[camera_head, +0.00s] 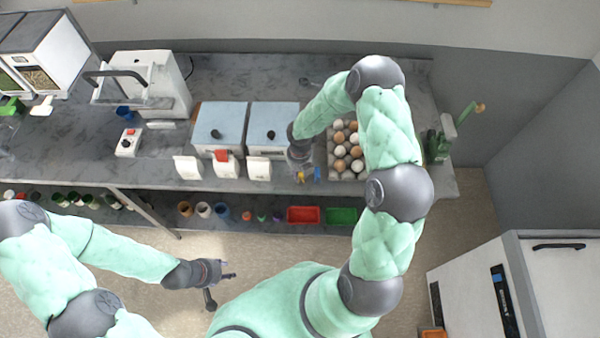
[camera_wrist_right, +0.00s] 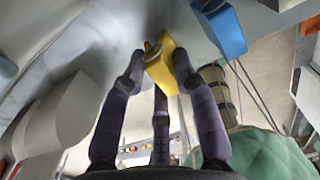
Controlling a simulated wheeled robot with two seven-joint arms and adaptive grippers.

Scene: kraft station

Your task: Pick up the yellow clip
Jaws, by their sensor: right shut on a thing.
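The yellow clip (camera_wrist_right: 163,68) is between the fingertips of my right gripper (camera_wrist_right: 160,72) in the right wrist view. The gripper is shut on it. In the head view my right gripper (camera_head: 302,172) is at the front edge of the grey counter, left of the egg tray, and mostly hides the clip. A blue clip (camera_wrist_right: 222,28) is close by, to the right of the yellow one in the wrist view; it also shows in the head view (camera_head: 317,174). My left gripper (camera_head: 223,287) is low in front of the counter, its fingers spread and empty.
An egg tray (camera_head: 347,172) stands just right of my right gripper. Two blue-topped boxes (camera_head: 220,125) and white containers (camera_head: 188,168) stand to its left. A lower shelf holds a red bin (camera_head: 303,215) and a green bin (camera_head: 341,216). A white cabinet (camera_head: 470,290) is at lower right.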

